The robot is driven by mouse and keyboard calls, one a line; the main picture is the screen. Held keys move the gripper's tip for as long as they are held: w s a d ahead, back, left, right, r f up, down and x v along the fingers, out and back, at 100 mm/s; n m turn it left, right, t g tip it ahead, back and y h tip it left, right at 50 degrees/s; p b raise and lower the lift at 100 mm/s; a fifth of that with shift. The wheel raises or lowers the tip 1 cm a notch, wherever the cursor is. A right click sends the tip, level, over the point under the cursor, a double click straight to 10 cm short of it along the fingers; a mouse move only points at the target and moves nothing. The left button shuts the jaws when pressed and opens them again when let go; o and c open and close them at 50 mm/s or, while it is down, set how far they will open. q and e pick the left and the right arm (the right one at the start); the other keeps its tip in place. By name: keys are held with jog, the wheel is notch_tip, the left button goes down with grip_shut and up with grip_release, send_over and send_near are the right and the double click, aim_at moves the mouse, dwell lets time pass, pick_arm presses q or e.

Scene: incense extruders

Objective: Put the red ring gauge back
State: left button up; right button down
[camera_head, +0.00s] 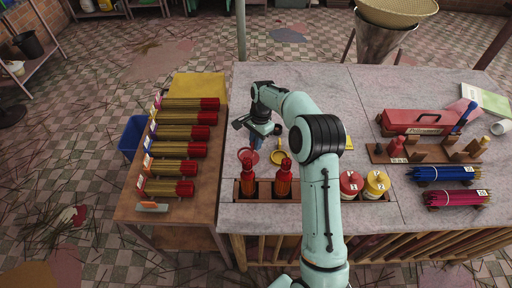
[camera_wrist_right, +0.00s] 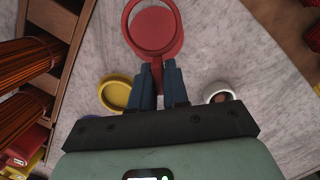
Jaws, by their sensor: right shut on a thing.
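The red ring gauge (camera_head: 247,155) shows as a ring with a short handle. In the right wrist view the red ring (camera_wrist_right: 152,30) is at the top, its handle between the blue fingertips. My right gripper (camera_wrist_right: 163,88) is shut on that handle. In the head view the gripper (camera_head: 256,141) is over the left part of the grey stone tabletop (camera_head: 310,82), behind two red bottle-like things. I cannot tell whether the ring touches the table. My left gripper is not in view.
A yellow ring gauge (camera_head: 278,157) lies close to the red one. A small white cup (camera_wrist_right: 218,92) is right of the fingers. Red bottle-like extruders (camera_head: 283,180) stand in a wooden slot in front. Incense bundles (camera_head: 180,133) lie on the side table.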

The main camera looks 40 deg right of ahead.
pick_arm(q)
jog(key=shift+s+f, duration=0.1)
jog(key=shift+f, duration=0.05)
pick_arm(e)
jog(key=shift+f, duration=1.55)
jog(key=shift+f, duration=0.15)
jog(key=c, duration=1.1)
grip_release()
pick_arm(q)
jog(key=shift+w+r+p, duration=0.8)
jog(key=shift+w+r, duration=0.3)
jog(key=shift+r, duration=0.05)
pick_arm(e)
jog(key=r, duration=0.4)
jog(key=d+r, duration=0.1)
jog(key=r, duration=0.3)
jog(key=d+r, duration=0.1)
jog(key=r, duration=0.3)
jog(key=shift+r, duration=0.1)
jog(key=shift+a, duration=0.1)
